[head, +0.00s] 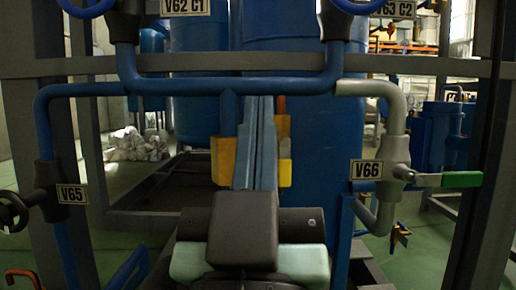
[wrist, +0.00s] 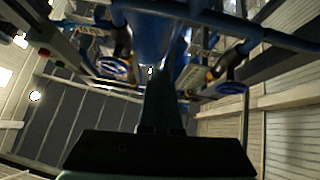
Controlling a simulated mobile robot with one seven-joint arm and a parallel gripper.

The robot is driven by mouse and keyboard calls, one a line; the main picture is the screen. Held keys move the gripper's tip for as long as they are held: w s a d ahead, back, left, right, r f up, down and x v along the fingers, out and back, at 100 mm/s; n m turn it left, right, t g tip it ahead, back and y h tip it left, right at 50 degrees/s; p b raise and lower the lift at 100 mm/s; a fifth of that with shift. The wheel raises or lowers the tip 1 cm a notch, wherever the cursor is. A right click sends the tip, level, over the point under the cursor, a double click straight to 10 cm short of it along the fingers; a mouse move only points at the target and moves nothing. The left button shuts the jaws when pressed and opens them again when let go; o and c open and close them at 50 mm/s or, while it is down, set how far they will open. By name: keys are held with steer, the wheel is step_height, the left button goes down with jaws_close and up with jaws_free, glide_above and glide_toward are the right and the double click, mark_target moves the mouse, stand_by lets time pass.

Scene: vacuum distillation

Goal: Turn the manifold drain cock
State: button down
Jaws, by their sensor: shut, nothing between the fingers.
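I cannot tell for sure which fitting is the manifold drain cock. The blue manifold pipe (head: 230,86) runs across the head view. A short blue pipe drops from its middle toward a yellow block (head: 223,160). A small brass-yellow tap (head: 399,238) sits low on the right, near the bend of the grey pipe. Valve V66 (head: 400,173) above it has a green-handled lever (head: 461,179) pointing right. My gripper (wrist: 160,153) shows as a dark block at the bottom of the wrist view, shut and empty, touching no fitting that I can see.
Valve V65 (head: 45,185) with a dark handwheel stands at the left. Blue handwheels and labels V62 C1 (head: 185,6) and V63 C2 (head: 396,9) are at the top. A large blue tank (head: 325,140) stands behind. Grey frame posts flank both sides. Green floor (head: 425,245) shows at the right.

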mark_target(285, 163)
steer(key=w+a+f+n+g+h+p, duration=0.2)
steer(key=w+f+n+g+h+p, duration=0.35)
steer(key=p, duration=1.95)
steer(key=s+a+f+n+g+y+p, duration=0.2)
steer(key=s+n+p, duration=0.4)
steer(key=n+p, duration=0.3)
steer(key=a+g+p, duration=0.1)
steer(key=a+p, duration=0.1)
steer(key=p, duration=0.1)
steer(key=shift+s+f+n+p, duration=0.15)
steer(key=shift+s+n+p, duration=0.2)
steer(key=shift+s, duration=0.05)
steer(key=shift+y, duration=0.25)
steer(key=x, duration=1)
steer(key=shift+w+d, duration=0.1)
steer(key=shift+w, duration=0.15)
steer(key=shift+s+d+p, duration=0.2)
steer(key=shift+d+p, duration=0.3)
steer(key=shift+d, duration=1.45)
